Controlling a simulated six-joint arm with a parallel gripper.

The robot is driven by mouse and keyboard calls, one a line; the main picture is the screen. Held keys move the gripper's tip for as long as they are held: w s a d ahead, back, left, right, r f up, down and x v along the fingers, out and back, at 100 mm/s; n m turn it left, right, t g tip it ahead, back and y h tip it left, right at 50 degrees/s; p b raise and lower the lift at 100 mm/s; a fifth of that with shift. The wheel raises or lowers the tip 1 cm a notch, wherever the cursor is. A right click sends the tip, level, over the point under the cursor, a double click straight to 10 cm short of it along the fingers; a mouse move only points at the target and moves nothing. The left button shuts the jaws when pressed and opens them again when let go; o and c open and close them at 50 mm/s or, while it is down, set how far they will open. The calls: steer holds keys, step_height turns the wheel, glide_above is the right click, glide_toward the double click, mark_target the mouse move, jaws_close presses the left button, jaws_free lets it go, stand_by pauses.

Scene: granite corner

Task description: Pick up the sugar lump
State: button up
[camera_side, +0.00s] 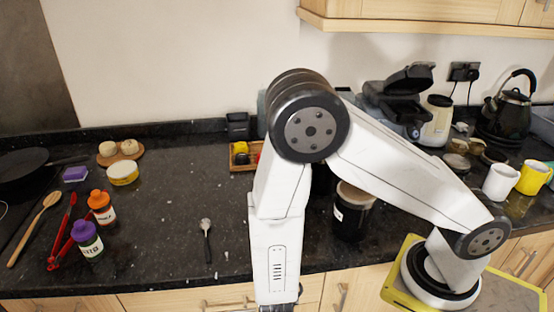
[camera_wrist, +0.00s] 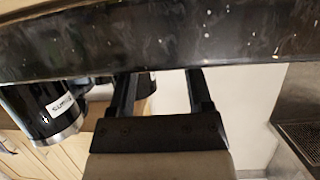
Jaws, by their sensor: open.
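I cannot pick out the sugar lump with certainty. The dark worktop edge (camera_wrist: 240,45) crosses the picture beyond the fingertips. In the side view my forearm hangs down in front of the worktop's front edge, and the gripper end is cut off or hidden at the bottom.
A dark jar with a label (camera_side: 352,212) stands right of my forearm; it also shows in the wrist view (camera_wrist: 45,112). Orange-capped (camera_side: 101,207) and purple-capped (camera_side: 87,240) bottles and red tongs (camera_side: 62,235) lie left. Mugs (camera_side: 500,183) stand right. The worktop's middle is mostly clear.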

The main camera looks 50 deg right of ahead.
stand_by(0.3)
jaws_close()
steer(key=shift+r, duration=0.15)
step_height(320, 180, up, 10)
stand_by(1.1)
stand_by(0.6)
